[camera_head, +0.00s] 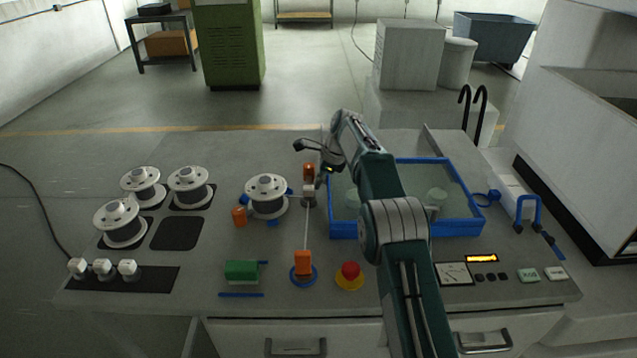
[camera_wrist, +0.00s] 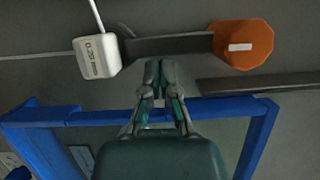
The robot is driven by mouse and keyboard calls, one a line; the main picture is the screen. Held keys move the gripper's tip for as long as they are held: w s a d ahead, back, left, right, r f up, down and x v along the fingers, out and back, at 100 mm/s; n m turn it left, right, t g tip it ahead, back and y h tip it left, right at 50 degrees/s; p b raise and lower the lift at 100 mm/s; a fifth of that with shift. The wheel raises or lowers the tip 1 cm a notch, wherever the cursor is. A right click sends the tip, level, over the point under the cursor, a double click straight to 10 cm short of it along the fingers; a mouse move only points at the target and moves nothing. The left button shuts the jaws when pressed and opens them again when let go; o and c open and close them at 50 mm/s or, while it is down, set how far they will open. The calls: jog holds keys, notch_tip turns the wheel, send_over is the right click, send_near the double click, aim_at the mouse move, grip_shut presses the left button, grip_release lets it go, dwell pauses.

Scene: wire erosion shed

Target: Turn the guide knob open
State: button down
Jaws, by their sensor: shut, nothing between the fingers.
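An orange knob (camera_wrist: 242,45) with a white mark on top shows at upper right in the wrist view. It appears as the small orange piece (camera_head: 309,172) at the back of the bench in the head view. A white block with a printed label (camera_wrist: 97,55) sits beside it, joined by a dark bar (camera_wrist: 168,45); thin strands run from the block. My gripper (camera_wrist: 158,66) is shut and empty, its tips just below the bar in the wrist view, apart from the knob. In the head view my gripper (camera_head: 319,183) hangs beside the block and partly hides this area.
A blue-rimmed tray (camera_head: 405,233) lies right of the gripper. A white spool (camera_head: 266,190) stands left, with more spools beyond. An orange piece on a blue ring (camera_head: 303,264) and a red button (camera_head: 349,274) are near the front.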

aim_at(297, 193)
jog(key=shift+s+a+m, duration=0.15)
jog(key=shift+a+m, duration=0.15)
jog(key=shift+m, duration=0.2)
jog(key=a+m, duration=0.1)
jog(key=a+m+t, duration=0.1)
jog(key=m, duration=0.1)
jog(key=shift+s, duration=0.2)
jog(key=m, duration=0.1)
jog(key=a+m+t+h, duration=0.1)
jog(key=m, duration=0.1)
jog(key=shift+w+a+t, duration=0.15)
jog(key=shift+a+t, duration=0.15)
jog(key=shift+w+a, duration=0.3)
jog(key=shift+a, duration=0.6)
